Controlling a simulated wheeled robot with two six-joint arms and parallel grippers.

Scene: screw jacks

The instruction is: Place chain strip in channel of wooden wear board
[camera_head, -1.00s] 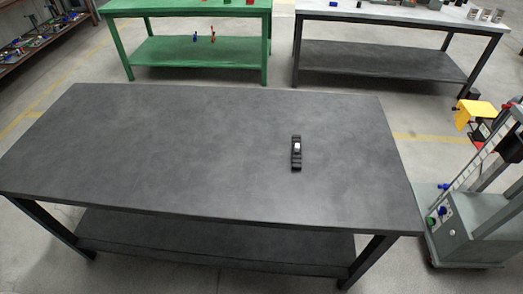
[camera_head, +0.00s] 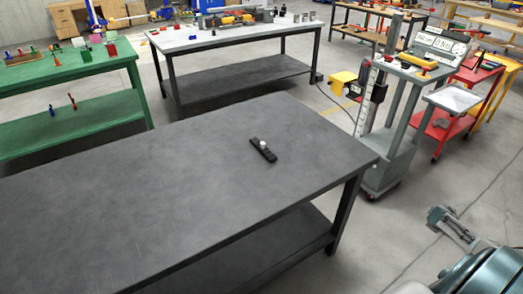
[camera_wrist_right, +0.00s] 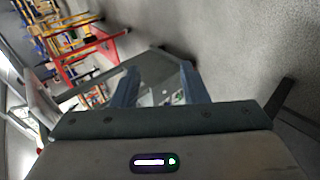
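A short black strip-like object (camera_head: 263,149) with a small white knob or patch lies on the dark grey table, near its right end. It may be the chain strip, but I cannot make out links. No wooden wear board with a channel can be made out. My right gripper (camera_wrist_right: 160,78) shows in the right wrist view with its two bluish fingers apart and nothing between them. In the head view my right arm shows at the lower right, beyond the table edge and well apart from the black object. My left gripper is not in view.
The dark table (camera_head: 150,195) is otherwise bare. A grey wheeled cart (camera_head: 388,160) with a column stands past its right end. A white-topped table (camera_head: 235,38) with several items and a green table (camera_head: 65,72) stand behind. A red cart (camera_head: 440,130) is farther right.

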